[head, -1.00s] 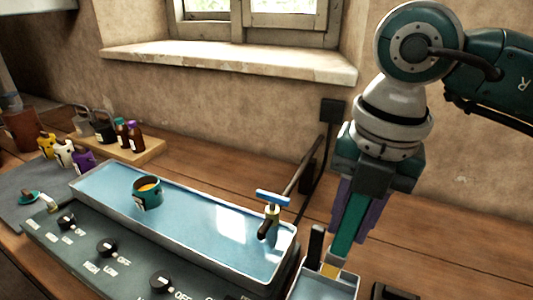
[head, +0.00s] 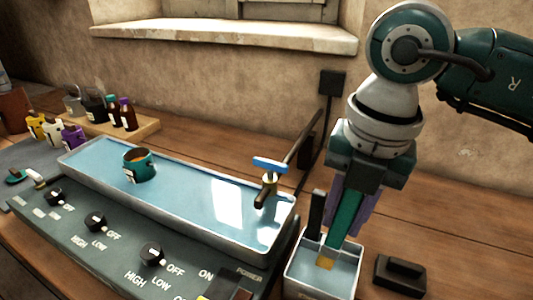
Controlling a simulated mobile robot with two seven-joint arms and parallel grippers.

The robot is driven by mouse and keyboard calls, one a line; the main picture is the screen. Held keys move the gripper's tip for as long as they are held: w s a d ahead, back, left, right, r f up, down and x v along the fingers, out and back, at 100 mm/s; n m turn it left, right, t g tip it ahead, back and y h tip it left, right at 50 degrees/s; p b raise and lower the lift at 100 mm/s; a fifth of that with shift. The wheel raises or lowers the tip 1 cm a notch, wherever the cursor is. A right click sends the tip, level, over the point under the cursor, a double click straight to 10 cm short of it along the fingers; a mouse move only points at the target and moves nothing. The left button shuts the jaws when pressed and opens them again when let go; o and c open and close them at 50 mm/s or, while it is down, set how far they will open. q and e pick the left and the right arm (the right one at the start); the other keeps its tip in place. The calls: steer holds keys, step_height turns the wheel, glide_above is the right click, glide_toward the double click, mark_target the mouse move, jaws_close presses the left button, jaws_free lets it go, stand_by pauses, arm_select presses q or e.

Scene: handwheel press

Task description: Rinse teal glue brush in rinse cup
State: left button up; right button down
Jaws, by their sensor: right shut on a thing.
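My right gripper (head: 354,207) is shut on the teal glue brush (head: 345,220), which points down and tilts slightly left. Its tan bristle end (head: 326,262) is inside the square, pale-rimmed rinse cup (head: 293,273), at or in the bluish water. I cannot tell how deep the bristles are. A dark upright stick (head: 316,214) stands at the cup's back left corner. My left gripper is not in view.
A water-filled tray (head: 97,176) with a teal pot (head: 140,166) and a blue-handled tap (head: 270,165) lies left of the cup. A knobbed control panel (head: 120,255) fronts it. A black block (head: 400,275) sits right of the cup. Bottles (head: 128,113) stand behind.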

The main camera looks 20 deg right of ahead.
mark_target(335, 247)
steer(key=shift+f+b, duration=2)
steer(key=shift+f, duration=0.75)
